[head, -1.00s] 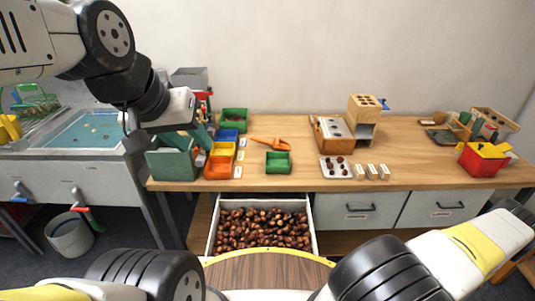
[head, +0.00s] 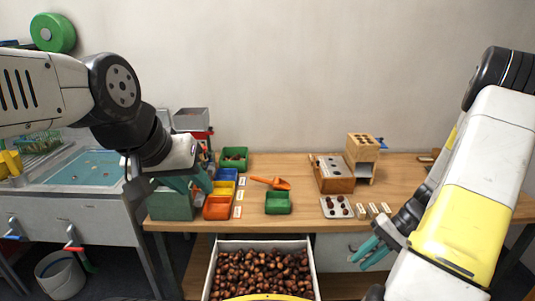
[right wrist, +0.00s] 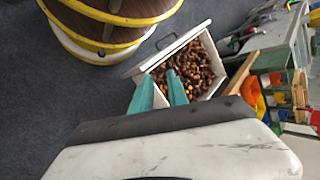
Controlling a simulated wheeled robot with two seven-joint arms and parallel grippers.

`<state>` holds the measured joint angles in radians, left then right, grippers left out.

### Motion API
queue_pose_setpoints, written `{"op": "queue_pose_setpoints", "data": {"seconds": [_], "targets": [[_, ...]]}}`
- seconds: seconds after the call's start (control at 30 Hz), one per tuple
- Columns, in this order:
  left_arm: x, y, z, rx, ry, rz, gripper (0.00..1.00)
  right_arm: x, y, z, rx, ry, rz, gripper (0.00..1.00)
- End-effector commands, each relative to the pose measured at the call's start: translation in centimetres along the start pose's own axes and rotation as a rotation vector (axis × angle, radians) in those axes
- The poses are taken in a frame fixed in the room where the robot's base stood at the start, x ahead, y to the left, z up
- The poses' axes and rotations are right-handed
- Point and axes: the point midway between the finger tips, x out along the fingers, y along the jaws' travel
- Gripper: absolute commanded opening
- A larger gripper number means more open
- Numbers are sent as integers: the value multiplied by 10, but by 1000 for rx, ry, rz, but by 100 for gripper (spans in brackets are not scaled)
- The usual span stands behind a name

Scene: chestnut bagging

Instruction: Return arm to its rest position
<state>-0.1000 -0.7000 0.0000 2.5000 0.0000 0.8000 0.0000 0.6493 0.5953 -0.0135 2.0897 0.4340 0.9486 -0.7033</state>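My right arm comes in from the right in the head view, with its gripper (head: 372,252) hanging in front of the workbench, right of the open drawer. Its two teal fingers are apart with nothing between them. They also show in the right wrist view (right wrist: 160,92), apart and empty, with the chestnut drawer behind them. My left gripper (head: 190,181) is at the upper left of the bench, above the green box (head: 171,205) and beside the coloured bins. Its teal fingers look apart, with nothing seen between them; its arm partly hides it.
The open drawer (head: 211,273) full of chestnuts (head: 262,272) sticks out below the bench (head: 300,225). An orange scoop (head: 272,183), a green bin (head: 278,203) and a wooden stand (head: 362,150) stand on it. A sink (head: 85,195) is at the left, a bucket (head: 60,275) below.

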Motion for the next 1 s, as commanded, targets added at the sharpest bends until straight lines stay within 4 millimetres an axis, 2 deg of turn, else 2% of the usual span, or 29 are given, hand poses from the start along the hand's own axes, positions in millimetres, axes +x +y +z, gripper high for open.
{"op": "queue_pose_setpoints", "data": {"seconds": [0.03, 0.2, 0.37, 0.5, 0.7, 0.83, 1.0], "targets": [[0, 0, 0, 0, 0, 0, 36, -16, -21, 2, -38, 24, 51, 20], [0, 0, 0, 0, 0, 0, 36, -55, -82, 21, -135, 105, 198, 20], [0, 0, 0, 0, 0, 0, 36, -83, -135, 49, -228, 212, 308, 20], [0, 0, 0, 0, 0, 0, 36, -103, -175, 80, -312, 324, 378, 20], [0, 0, 0, 0, 0, 0, 36, -123, -217, 129, -428, 505, 426, 20], [0, 0, 0, 0, 0, 0, 36, -132, -233, 155, -485, 606, 426, 20], [0, 0, 0, 0, 0, 0, 36, -137, -241, 174, -524, 682, 416, 20]]}}
